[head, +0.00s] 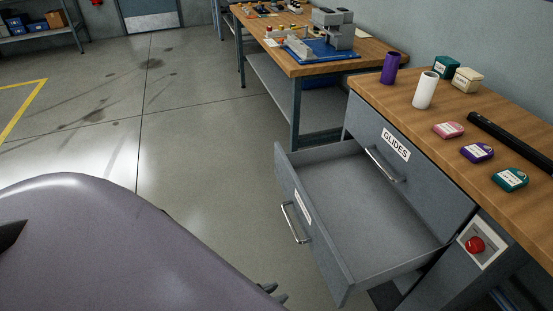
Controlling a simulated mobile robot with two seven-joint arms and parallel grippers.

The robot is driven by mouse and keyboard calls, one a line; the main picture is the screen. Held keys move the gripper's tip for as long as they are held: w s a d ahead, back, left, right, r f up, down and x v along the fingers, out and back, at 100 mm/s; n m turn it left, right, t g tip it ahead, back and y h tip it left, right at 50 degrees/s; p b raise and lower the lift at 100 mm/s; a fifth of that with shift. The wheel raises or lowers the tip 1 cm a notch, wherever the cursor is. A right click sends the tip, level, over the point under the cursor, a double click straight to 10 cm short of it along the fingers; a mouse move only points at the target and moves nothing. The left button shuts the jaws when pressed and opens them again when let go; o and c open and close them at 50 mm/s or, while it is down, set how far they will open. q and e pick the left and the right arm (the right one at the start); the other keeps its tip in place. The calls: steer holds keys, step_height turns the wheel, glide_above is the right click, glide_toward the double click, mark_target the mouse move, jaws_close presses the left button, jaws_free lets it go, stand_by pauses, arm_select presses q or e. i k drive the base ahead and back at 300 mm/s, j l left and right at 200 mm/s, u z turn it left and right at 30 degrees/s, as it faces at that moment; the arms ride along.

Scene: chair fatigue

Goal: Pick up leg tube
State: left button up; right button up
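Several tube-like things lie or stand on the wooden worktop at right, and I cannot tell for sure which is the leg tube. A white tube (425,91) stands upright near the worktop's left edge, with a purple tube (390,68) upright behind it. A long black bar (512,140) lies flat towards the right edge. My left gripper (274,292) shows only as small dark tips past my large grey arm at the bottom, left of the open drawer and well away from the tubes. Its opening is unclear. My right gripper is out of view.
A grey drawer (342,273) stands open and empty below the worktop, beside a closed drawer labelled GLIDES (396,146). Pink (448,130), purple (477,153) and teal (510,180) pieces lie near the worktop's front edge. A red button (475,245) is on the cabinet. Floor at left is clear.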

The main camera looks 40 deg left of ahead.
mark_target(540, 160)
steer(key=u, duration=1)
steer(key=z, duration=1.25)
steer(key=i+l+z, duration=0.45)
steer(key=i+l, duration=0.15)
steer(key=l, duration=0.15)
steer(key=i+l, duration=0.15)
steer(key=l, duration=0.2)
steer(key=k+j+z, duration=0.1)
steer(key=k+j, duration=0.05)
steer(key=k, duration=0.05)
